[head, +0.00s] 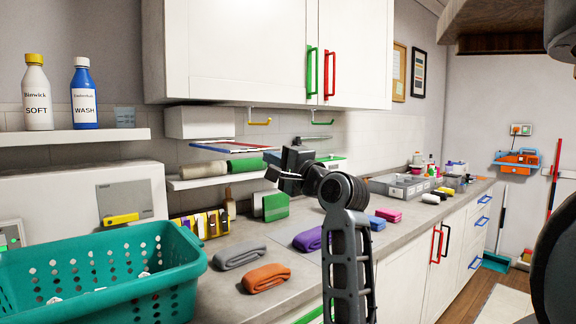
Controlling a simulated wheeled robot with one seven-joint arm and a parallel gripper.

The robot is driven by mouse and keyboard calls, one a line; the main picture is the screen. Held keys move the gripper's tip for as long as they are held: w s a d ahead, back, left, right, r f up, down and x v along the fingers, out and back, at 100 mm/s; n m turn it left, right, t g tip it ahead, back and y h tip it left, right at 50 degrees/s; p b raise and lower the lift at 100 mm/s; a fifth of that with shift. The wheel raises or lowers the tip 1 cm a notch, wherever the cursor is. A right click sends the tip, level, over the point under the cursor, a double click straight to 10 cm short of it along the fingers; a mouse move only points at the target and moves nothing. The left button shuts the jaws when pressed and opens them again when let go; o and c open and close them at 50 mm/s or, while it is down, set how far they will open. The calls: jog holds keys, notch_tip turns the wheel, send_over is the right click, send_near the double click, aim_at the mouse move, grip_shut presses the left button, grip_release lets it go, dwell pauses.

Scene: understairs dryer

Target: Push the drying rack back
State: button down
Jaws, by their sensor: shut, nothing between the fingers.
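The drying rack appears to be the thin flat frame (222,149) with blue and red edges, sticking out below the white wall cabinet. It lies roughly level above the counter. My gripper (273,174) is shut and empty, to the right of the frame and a little lower in the picture. My arm rises from the bottom of the view to the gripper. I cannot tell the exact gap between gripper and frame, and the gripper hides part of what is behind it.
A shelf with rolled towels (245,165) is behind. A teal basket (110,275) and folded cloths (265,278) occupy the counter (225,290). Grey trays (400,188) stand farther right.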

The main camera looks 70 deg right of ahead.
aim_at(259, 151)
jog(key=shift+x, duration=1.55)
jog(key=shift+w, duration=0.1)
jog(key=shift+w+d, duration=0.2)
jog(key=shift+w, duration=0.05)
jog(key=f+x, duration=0.2)
jog(key=x, duration=0.7)
jog(key=f+p+x, duration=0.1)
jog(key=x, duration=0.9)
jog(key=shift+w+d+f, duration=0.25)
jog(key=shift+w+d, duration=0.05)
jog(key=shift+w, duration=0.15)
jog(key=shift+r, duration=0.15)
